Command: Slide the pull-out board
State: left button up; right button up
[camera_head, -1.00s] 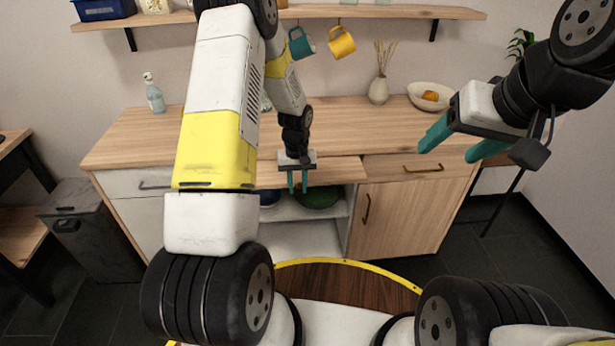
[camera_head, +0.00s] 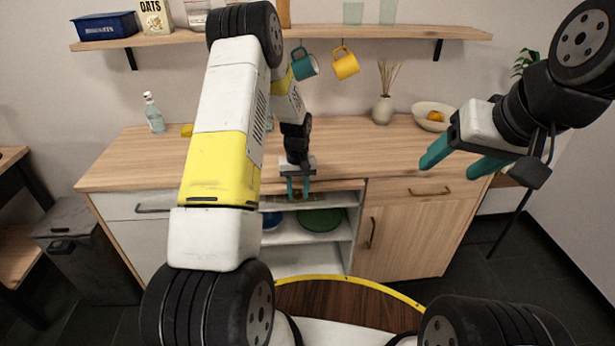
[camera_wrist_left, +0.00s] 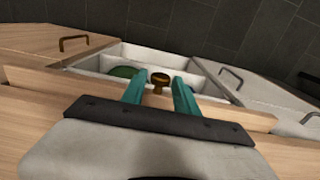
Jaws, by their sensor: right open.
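The wooden pull-out board (camera_wrist_left: 45,82) shows in the left wrist view as a narrow strip projecting slightly past the counter edge, above the open compartment. In the head view it is mostly under the countertop. A brass knob (camera_wrist_left: 160,80) shows between and just past the fingertips of my left gripper (camera_wrist_left: 161,92); its attachment is hidden. My left gripper, in the head view (camera_head: 298,188), points down at the board's front. Its fingers are apart, with visible space beside the knob. My right gripper (camera_head: 459,162) is open and empty, in the air at the right.
The countertop (camera_head: 385,150) holds a bottle (camera_head: 154,113), a vase (camera_head: 383,110) and a fruit bowl (camera_head: 434,116). Below the board are open shelves with a green dish (camera_head: 320,220). A cabinet door (camera_head: 410,230) is right of them. Mugs (camera_head: 345,63) hang above.

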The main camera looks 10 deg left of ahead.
pick_arm(q)
jog(key=shift+o, duration=0.7)
jog(key=shift+r, duration=3.9)
